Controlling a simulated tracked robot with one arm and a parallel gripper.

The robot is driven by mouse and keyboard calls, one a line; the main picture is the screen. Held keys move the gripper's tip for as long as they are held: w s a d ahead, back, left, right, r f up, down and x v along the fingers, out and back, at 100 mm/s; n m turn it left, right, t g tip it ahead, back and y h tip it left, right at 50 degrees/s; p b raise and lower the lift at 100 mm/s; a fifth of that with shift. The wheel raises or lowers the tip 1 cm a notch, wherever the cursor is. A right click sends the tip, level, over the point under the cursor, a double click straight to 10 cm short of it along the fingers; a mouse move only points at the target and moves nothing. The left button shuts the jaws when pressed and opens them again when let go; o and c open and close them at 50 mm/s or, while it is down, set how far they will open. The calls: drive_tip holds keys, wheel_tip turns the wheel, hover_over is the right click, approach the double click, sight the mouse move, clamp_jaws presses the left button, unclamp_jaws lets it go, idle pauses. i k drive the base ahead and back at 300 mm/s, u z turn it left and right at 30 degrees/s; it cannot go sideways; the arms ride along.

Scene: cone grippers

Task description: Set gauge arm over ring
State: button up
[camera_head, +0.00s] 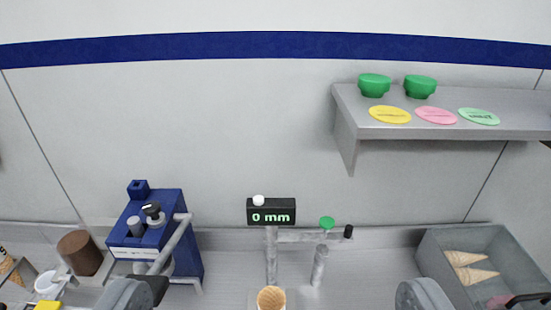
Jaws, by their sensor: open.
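The gauge has a black display (271,212) reading "0 mm" on a grey post, with a white knob on top. Its grey gauge arm (298,237) reaches right from the post and ends in a black tip. A green disc (327,223) sits on the arm above a short grey post (319,265). A waffle cone (271,298) shows its open top at the bottom edge, in front of the gauge post. I cannot make out a separate ring. My gripper (275,302) is open, its two grey fingers wide apart at the bottom edge, with the cone between them in the picture.
A blue machine (155,230) with a grey handle stands left of the gauge. A brown cylinder (80,252) stands further left. A grey bin (440,250) with cones is at right. A wall shelf (450,125) holds green cups and coloured discs.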

sight(284, 239)
drive_tip(key=k, duration=1.2)
drive_tip(key=z, duration=0.7)
drive_tip(key=i, duration=1.75)
drive_tip(key=u, duration=0.7)
